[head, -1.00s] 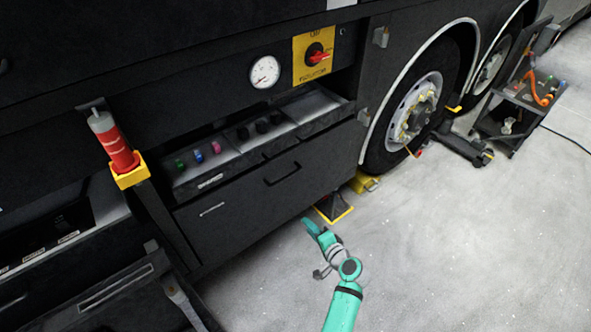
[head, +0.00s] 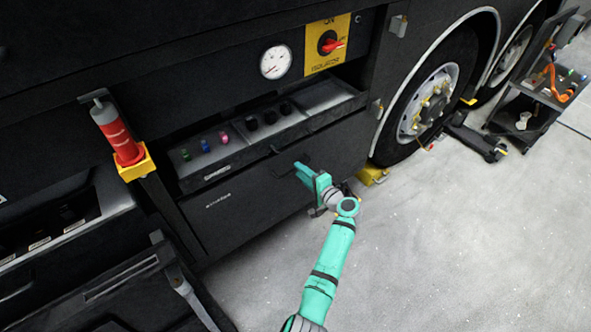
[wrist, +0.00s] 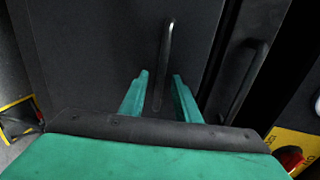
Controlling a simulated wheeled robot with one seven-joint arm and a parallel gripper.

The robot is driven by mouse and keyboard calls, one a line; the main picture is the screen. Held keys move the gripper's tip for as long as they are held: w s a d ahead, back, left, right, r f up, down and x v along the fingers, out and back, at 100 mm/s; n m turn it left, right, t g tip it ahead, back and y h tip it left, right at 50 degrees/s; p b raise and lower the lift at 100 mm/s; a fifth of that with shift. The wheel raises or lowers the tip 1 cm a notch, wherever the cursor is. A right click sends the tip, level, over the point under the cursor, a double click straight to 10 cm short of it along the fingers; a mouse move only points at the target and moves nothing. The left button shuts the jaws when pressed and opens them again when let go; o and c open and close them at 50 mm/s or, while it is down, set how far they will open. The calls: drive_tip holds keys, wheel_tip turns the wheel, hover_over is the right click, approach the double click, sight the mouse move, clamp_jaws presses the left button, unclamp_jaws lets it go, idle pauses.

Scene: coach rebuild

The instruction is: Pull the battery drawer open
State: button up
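The battery drawer (head: 235,220) is a black flat panel low on the coach side, under a shallow tray, and looks shut. Its dark bar handle (wrist: 167,50) runs lengthwise in the wrist view. In the head view my teal gripper (head: 303,170) is at the handle and partly hides it. In the wrist view the fingers of my gripper (wrist: 160,76) are apart, one on each side of the handle's line, with the bar showing between them. I cannot tell whether either finger touches it.
Above the drawer is a tray (head: 235,155) with coloured knobs; its own handle (wrist: 245,85) is close by. A red isolator switch (head: 330,43) and gauge (head: 275,62) sit higher. A red cylinder (head: 117,135) stands left. The wheel (head: 428,105) is right. Floor in front is clear.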

sight(296, 170)
drive_tip(key=shift+a+x, duration=0.25)
drive_tip(key=shift+x, duration=1.35)
drive_tip(key=shift+s+r, duration=0.1)
drive_tip(key=shift+s, duration=0.1)
drive_tip(key=shift+c, duration=0.2)
